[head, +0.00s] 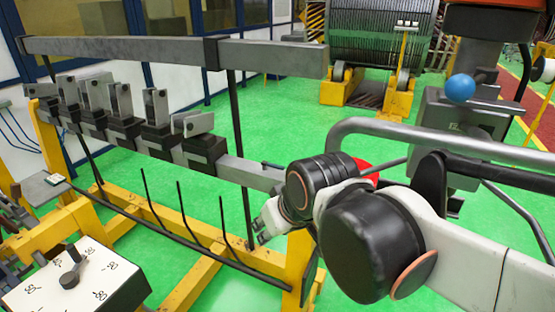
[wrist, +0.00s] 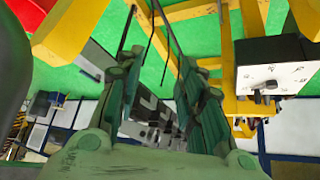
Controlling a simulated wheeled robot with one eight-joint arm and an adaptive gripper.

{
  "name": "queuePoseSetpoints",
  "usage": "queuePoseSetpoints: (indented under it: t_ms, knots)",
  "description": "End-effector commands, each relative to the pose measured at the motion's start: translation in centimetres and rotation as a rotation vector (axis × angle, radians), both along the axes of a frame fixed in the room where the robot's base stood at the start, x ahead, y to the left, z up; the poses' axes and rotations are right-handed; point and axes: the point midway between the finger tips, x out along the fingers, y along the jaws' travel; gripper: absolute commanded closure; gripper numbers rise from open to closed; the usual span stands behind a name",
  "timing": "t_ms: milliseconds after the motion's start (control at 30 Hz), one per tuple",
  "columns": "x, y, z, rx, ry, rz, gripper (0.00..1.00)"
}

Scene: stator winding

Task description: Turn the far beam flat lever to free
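A grey beam (head: 245,173) on a yellow frame carries a row of dark blocks with flat grey levers. Several levers, such as this one (head: 120,100), stand upright. The lever nearest my arm (head: 192,123) lies flatter, and the leftmost lever (head: 42,90) also looks low. I cannot tell which is the one named. My gripper (head: 262,228) is low, beside the beam's near end, partly hidden by my arm. In the wrist view my gripper (wrist: 160,68) has its two fingers apart, with blocks of the beam (wrist: 150,108) showing between and beyond them. Nothing is held.
A white-faced control box (head: 75,275) with a dark rotary knob (head: 70,278) stands at lower left. An upper grey beam (head: 130,50) runs above the lever row. Thin dark rods (head: 182,208) rise from the yellow frame (head: 190,222). Green floor is open behind.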

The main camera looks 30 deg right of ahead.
Motion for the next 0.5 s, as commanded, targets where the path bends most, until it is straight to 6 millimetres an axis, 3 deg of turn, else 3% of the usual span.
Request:
queuePoseSetpoints:
  t_ms: [267,500]
  knots:
    - [5.3,-0.8,4.5,-0.022,0.029,0.056,0.65]
    - [12.5,-2.4,8.0,-0.047,0.064,0.138,0.65]
